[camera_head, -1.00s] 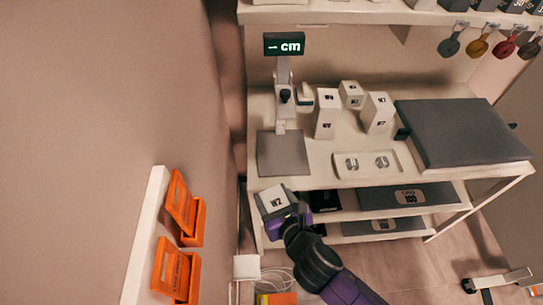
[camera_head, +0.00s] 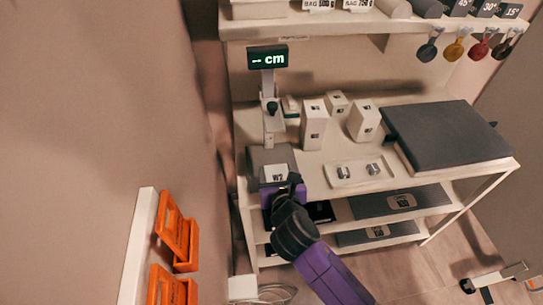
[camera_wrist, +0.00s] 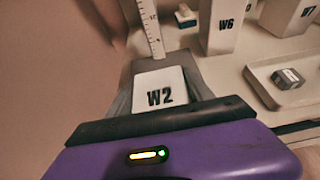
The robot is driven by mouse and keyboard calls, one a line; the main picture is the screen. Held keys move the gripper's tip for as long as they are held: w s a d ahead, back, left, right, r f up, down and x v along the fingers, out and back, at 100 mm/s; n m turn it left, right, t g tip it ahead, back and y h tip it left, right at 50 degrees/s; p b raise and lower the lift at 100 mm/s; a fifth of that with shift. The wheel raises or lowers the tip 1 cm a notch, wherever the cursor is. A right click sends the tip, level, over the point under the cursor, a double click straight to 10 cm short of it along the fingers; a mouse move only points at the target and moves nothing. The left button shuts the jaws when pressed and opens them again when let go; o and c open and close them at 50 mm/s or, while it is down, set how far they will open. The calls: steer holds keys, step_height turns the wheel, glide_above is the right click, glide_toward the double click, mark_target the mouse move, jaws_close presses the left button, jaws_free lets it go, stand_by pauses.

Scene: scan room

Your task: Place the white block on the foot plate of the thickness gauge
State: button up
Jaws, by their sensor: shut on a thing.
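The white block marked W2 (camera_head: 277,173) is held by my gripper (camera_head: 283,186), which is shut on it. In the wrist view the block (camera_wrist: 160,90) stands out past the dark jaw edge of my gripper (camera_wrist: 160,122). The thickness gauge (camera_head: 268,100) has a small display reading "-- cm" and a grey foot plate (camera_head: 258,156) at its base. The block overlaps the front part of the foot plate in the head view. Whether the block touches the plate I cannot tell. In the wrist view the gauge's ruled column (camera_wrist: 152,32) rises behind the block.
Several white blocks (camera_head: 313,125) stand right of the gauge. A white tray (camera_head: 345,184) with two small metal pieces is in front of them. A large dark slab (camera_head: 445,130) lies at the right. Orange holders (camera_head: 180,240) are on the left wall, and a shelf (camera_head: 330,22) hangs above.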

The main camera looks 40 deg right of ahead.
glide_above(271, 162)
steer(key=shift+s, duration=0.1)
steer(key=shift+f, duration=1.7)
steer(key=shift+f, duration=0.15)
steer(key=o, duration=1.6)
steer(key=v, duration=1.2)
